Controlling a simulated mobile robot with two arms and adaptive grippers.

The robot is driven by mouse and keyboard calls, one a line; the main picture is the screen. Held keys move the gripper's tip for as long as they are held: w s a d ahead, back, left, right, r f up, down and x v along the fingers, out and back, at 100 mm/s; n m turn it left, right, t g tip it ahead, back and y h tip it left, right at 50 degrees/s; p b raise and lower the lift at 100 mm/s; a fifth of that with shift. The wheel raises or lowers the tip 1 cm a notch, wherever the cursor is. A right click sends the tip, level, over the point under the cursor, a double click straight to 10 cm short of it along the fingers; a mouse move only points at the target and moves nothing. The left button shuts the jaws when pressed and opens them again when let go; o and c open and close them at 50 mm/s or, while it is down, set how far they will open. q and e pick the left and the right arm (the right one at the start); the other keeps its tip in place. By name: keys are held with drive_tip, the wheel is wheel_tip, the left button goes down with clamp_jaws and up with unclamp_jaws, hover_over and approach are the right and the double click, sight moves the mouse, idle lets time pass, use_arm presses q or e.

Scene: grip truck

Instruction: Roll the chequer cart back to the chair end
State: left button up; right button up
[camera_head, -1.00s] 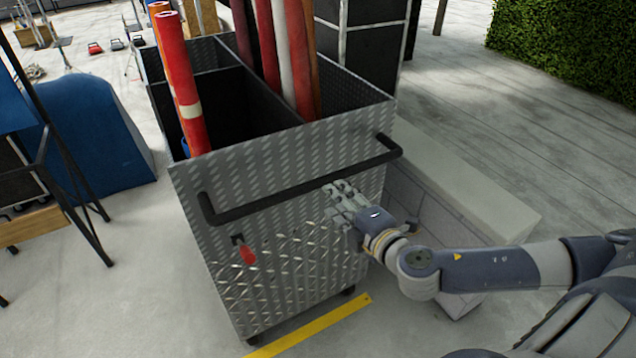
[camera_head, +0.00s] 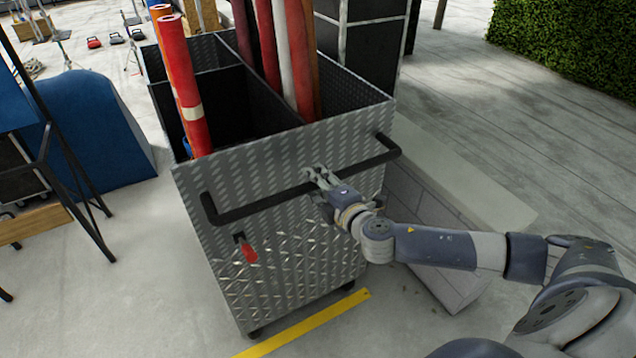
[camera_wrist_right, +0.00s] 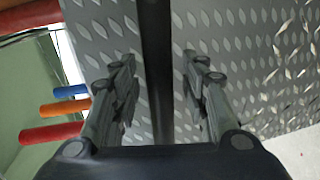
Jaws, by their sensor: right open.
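The chequer cart (camera_head: 285,255) is a grey tread-plate box on castors, open at the top, with a black bar handle (camera_head: 262,205) across its near side. A red latch (camera_head: 249,251) hangs below the handle. My right gripper (camera_head: 312,177) is at the middle of the handle, with its jaws open. In the right wrist view the handle (camera_wrist_right: 156,60) runs between the two open fingers (camera_wrist_right: 158,85), with a gap visible on both sides. My left gripper is not in view. No chair can be made out clearly.
Red and orange rolls (camera_head: 188,100) and several more tubes (camera_head: 285,60) stand in the cart. A yellow floor strip (camera_head: 305,325) lies by its near castors. A pale block (camera_head: 440,205) stands close on the right. A blue padded shape (camera_head: 95,130) is at left.

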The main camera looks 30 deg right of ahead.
clamp_jaws()
drive_tip(key=shift+w, duration=0.15)
